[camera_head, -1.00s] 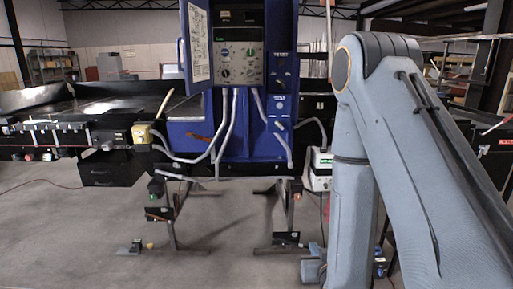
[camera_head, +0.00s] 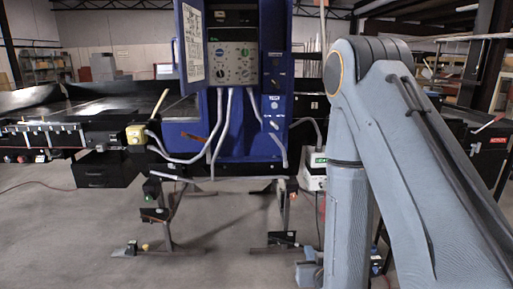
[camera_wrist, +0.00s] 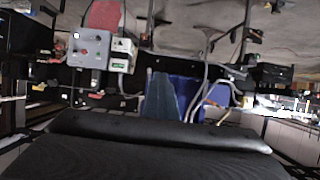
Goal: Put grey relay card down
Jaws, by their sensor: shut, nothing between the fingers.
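I cannot make out a grey relay card in either view. In the wrist view, what looks like the dark body of my gripper (camera_wrist: 160,142) fills the lower part of the picture, and no card shows at it. My gripper is shut and empty. In the head view my arm stands at the right, and its gripper end is out of sight. The blue detector cabinet (camera_head: 273,123) stands in the middle, with a control panel (camera_head: 232,58) and an open door (camera_head: 191,45) at its upper left.
Grey cables (camera_head: 180,158) droop in front. A black drawer unit (camera_head: 97,170) sits below.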

